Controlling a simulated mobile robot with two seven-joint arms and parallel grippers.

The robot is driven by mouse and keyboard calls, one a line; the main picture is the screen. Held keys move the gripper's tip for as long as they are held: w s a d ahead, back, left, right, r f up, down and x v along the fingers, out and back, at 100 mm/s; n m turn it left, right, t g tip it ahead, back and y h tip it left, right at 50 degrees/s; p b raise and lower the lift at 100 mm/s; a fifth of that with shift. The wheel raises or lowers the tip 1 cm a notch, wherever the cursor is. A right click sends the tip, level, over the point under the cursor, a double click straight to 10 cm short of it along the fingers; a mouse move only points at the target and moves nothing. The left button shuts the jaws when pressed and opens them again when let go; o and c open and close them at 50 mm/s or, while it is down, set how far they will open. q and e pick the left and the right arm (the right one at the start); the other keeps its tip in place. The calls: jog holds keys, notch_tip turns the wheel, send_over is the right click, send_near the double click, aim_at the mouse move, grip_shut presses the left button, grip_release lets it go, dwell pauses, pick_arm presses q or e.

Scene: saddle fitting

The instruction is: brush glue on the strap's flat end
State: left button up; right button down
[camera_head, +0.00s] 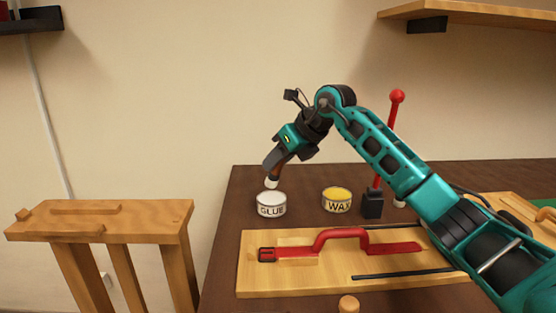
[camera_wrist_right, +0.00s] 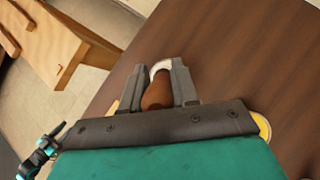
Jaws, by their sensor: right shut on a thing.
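My right gripper (camera_head: 274,165) is shut on a brush with a brown handle (camera_wrist_right: 156,93) and a pale tip (camera_head: 271,183). The tip points down just above the white glue pot (camera_head: 271,205); whether it touches the glue cannot be told. A pale curved edge shows beyond the handle in the wrist view. The red strap (camera_head: 340,234) lies on a wooden board (camera_head: 262,286), with its buckle at the left, a raised bend in the middle and its flat end (camera_head: 396,249) at the right. My left gripper is out of view.
A yellow wax tin (camera_head: 337,200) stands right of the glue pot. Beside it a red-knobbed lever (camera_head: 396,97) rises from a dark block. A black rod (camera_head: 402,273) lies on the board's front. A wooden stand (camera_head: 105,215) is at the left.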

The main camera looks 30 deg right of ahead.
notch_tip(320, 180, up, 3)
jog(key=shift+r+p, duration=0.15)
jog(key=shift+p, duration=1.1)
jog(key=shift+r+p, duration=0.3)
jog(key=shift+r, duration=0.15)
